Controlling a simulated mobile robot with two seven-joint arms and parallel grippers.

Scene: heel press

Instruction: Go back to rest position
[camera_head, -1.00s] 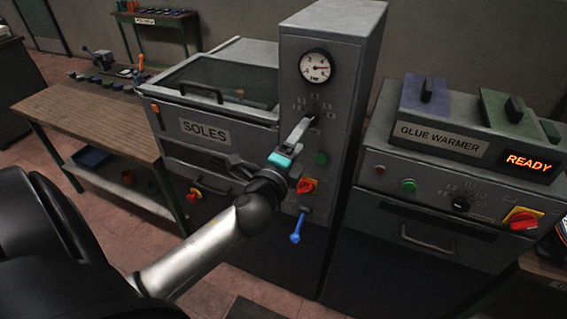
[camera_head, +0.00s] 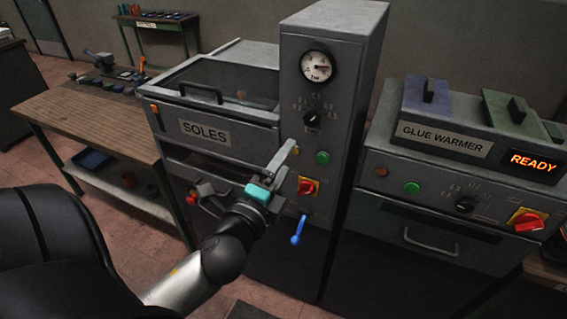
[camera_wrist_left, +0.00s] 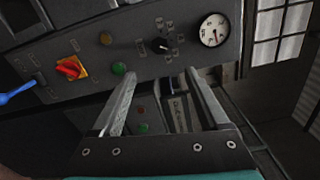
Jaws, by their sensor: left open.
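My left gripper (camera_head: 284,160) is in front of the grey press column (camera_head: 335,80), below its black selector knob (camera_head: 311,119). In the left wrist view my left gripper (camera_wrist_left: 158,90) has its two fingers apart with nothing between them. The knob also shows in the left wrist view (camera_wrist_left: 160,45), beyond the fingertips and clear of them. The round gauge (camera_head: 316,66) sits above the knob. A green button (camera_head: 322,157), a red and yellow switch (camera_head: 308,186) and a blue lever (camera_head: 298,231) sit lower on the column. My right gripper is not in view.
The SOLES unit (camera_head: 204,132) stands left of the column. The glue warmer (camera_head: 443,141), lit READY, stands to the right. A wooden workbench (camera_head: 90,115) with small parts is at the left.

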